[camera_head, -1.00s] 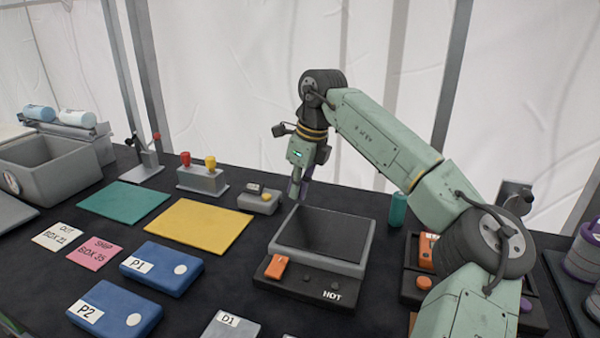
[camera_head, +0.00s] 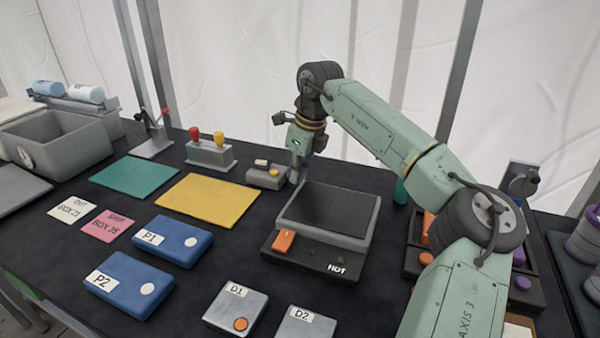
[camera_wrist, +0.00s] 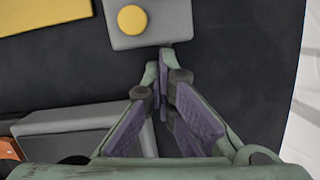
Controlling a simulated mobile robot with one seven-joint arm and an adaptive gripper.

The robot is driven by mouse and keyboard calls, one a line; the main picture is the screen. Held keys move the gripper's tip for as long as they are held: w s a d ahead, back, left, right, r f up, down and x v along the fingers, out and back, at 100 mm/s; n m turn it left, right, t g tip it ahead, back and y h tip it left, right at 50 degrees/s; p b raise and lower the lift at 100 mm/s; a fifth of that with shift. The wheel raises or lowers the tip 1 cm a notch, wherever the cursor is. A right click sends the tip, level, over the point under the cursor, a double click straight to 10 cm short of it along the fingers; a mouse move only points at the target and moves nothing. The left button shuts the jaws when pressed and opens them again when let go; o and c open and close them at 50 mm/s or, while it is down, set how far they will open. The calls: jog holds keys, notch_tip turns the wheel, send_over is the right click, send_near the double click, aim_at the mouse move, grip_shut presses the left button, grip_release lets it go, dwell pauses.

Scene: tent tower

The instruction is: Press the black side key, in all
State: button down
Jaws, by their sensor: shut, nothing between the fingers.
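A small grey box (camera_head: 259,180) with a yellow round button (camera_head: 273,173) and a small pale label on top stands behind the hot plate. In the wrist view the box (camera_wrist: 171,22) and its button (camera_wrist: 132,19) are at the top edge, partly cut off. I cannot make out a black key on its visible faces; its side towards my gripper is hidden or too small. My gripper (camera_head: 295,178) is shut and empty, pointing down close to the right side of the box. In the wrist view its fingertips (camera_wrist: 158,62) are just off the box's near edge; touching cannot be told.
The hot plate (camera_head: 328,245), with an orange switch (camera_head: 284,241) and small dark knobs, stands close in front of my gripper. A yellow mat (camera_head: 208,200) lies to the left. A grey block with red and yellow levers (camera_head: 209,154) stands behind left. A teal cylinder (camera_head: 401,191) is right.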

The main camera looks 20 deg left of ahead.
jog(key=shift+s+a, duration=0.15)
jog(key=shift+a, duration=0.2)
jog(key=shift+r, duration=0.55)
jog(key=v, duration=0.7)
jog(key=shift+d, duration=0.4)
